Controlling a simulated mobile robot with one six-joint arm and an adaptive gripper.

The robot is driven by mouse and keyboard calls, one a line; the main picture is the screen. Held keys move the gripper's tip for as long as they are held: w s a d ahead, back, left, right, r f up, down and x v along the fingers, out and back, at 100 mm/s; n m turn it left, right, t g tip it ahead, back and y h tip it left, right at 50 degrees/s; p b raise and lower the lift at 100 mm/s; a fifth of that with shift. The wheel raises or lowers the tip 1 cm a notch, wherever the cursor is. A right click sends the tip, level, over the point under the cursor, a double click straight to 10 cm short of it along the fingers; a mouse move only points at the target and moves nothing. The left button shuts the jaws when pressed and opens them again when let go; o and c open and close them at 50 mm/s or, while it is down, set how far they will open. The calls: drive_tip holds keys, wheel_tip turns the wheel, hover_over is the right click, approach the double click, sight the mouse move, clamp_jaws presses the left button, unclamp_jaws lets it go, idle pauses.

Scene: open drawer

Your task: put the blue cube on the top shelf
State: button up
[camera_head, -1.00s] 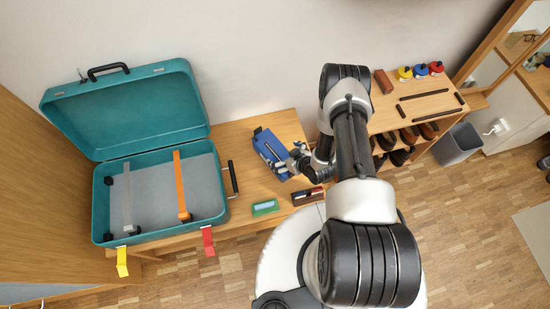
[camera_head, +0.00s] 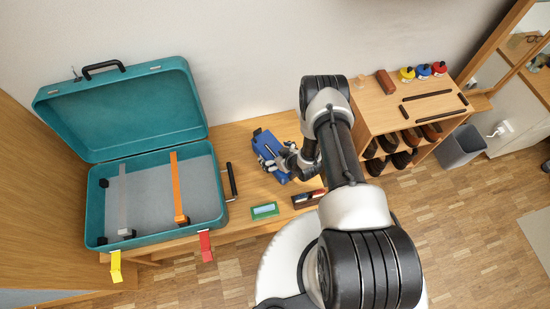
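I cannot make out a plain blue cube. A blue, box-like object (camera_head: 266,142) with dark and light parts on it lies on the wooden table, right of the suitcase. My gripper (camera_head: 283,162) is at its right front side, overlapping it in the picture. Whether they touch, and whether the fingers are open or shut, is too small to tell. A wooden shelf unit (camera_head: 385,118) stands to the right behind my arm. Its top carries a brown-red block (camera_head: 385,82) and small yellow, blue and red round items at the back; dark shoes fill the lower levels.
An open teal suitcase (camera_head: 96,200) with grey and orange straps covers the table's left. A grey bin (camera_head: 460,146) stands right of the shelf.

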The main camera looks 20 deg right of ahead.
drive_tip(key=c, duration=1.3)
wheel_tip(320, 180, up, 20)
drive_tip(key=p, duration=0.7)
wheel_tip(320, 180, up, 28)
drive_tip(key=m+h, duration=0.3)
drive_tip(key=m, duration=0.1)
hover_over(275, 152)
drive_tip(key=shift+t, duration=0.3)
drive_tip(key=v, duration=0.5)
drive_tip(key=shift+s+a+f, duration=0.2)
drive_tip(key=shift+s+f, duration=0.1)
drive_tip(key=shift+s, duration=0.15)
